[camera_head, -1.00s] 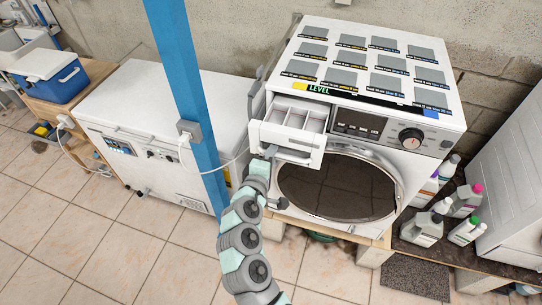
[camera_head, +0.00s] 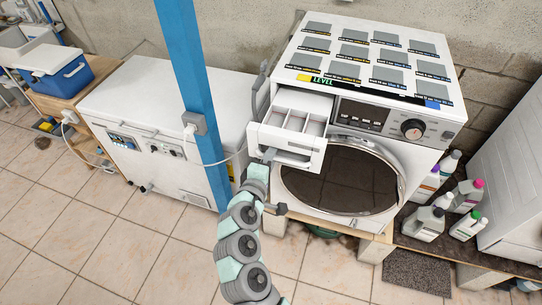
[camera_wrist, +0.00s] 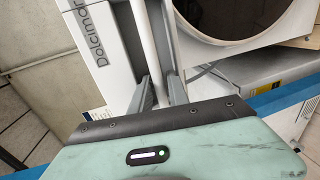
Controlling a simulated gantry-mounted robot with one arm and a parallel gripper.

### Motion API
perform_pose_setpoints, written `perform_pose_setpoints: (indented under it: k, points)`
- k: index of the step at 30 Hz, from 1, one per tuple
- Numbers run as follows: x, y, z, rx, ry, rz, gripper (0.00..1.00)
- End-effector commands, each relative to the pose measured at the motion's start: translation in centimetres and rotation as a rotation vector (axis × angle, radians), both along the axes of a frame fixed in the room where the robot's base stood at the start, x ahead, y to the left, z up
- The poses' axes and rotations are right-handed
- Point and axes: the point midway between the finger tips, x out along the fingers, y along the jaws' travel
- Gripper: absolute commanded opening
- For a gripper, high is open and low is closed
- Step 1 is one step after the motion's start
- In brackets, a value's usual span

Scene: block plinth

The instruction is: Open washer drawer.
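The washer (camera_head: 440,150) is white, with a round dark door and a control panel. Its drawer (camera_head: 284,143) at the upper left of the front is pulled well out, showing white compartments inside. My gripper (camera_head: 268,154) is at the lower left of the drawer front, at its handle (camera_head: 292,158). In the wrist view, the two dark fingers of my gripper (camera_wrist: 162,92) stand on either side of the white handle bar (camera_wrist: 148,40) and appear closed on it. The exact contact of the fingertips is partly hidden.
A blue post (camera_head: 195,100) stands left of the washer, in front of a white chest freezer (camera_head: 110,105). Several bottles (camera_head: 428,222) stand on the low platform at the right. The tiled floor in front is clear.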

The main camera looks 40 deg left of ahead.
Motion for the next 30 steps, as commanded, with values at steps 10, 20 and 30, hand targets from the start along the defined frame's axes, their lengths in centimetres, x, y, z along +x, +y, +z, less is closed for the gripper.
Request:
perform_pose_setpoints:
  k: [10, 20, 30]
  points:
    - [-1.0, -0.4, 0.2, 0.002, -0.003, 0.002, 0.21]
    - [-5.9, -2.8, 1.7, -0.003, 0.003, 0.003, 0.21]
    - [-9.1, -4.4, 2.4, 0.000, 0.003, 0.000, 0.21]
